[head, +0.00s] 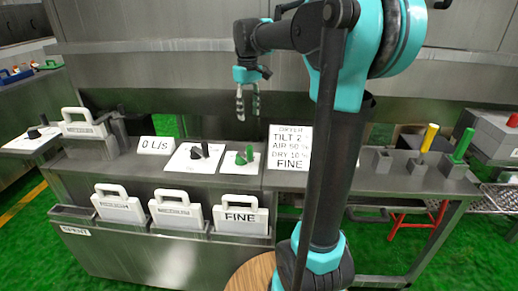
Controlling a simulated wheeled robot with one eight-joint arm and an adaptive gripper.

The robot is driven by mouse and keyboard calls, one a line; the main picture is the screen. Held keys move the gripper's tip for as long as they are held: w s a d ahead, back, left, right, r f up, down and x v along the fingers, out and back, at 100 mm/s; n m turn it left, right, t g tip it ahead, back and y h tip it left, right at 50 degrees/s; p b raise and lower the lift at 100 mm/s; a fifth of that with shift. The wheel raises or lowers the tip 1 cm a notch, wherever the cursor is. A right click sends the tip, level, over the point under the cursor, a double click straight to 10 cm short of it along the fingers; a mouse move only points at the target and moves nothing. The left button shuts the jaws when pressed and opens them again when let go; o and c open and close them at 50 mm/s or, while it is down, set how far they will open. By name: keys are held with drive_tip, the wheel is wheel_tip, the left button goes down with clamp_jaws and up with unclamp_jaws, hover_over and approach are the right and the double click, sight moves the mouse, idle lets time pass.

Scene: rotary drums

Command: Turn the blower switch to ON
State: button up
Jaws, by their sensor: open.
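Two rotary switches on white plates sit on the grey bench (140,170). One has a black knob (199,151), the other a green knob (244,156) to its right. A third plate with a black knob (36,132) lies at the far left. Their markings are too small to read, so I cannot tell which is the blower switch or how it is set. My gripper (248,112) is open and empty, fingers pointing down, above and apart from the green knob.
A "0 L/s" sign (156,146) and a dryer card (290,147) stand on the bench. Handled white panels, including "FINE" (241,216), stand in front below. Yellow (428,136) and green (462,145) handles rise at right. My arm hides the middle right.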

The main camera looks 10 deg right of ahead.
sight(250, 146)
wheel_tip(250, 146, down, 17)
drive_tip(key=shift+f, duration=0.15)
idle(0.4)
clamp_jaws()
idle(0.4)
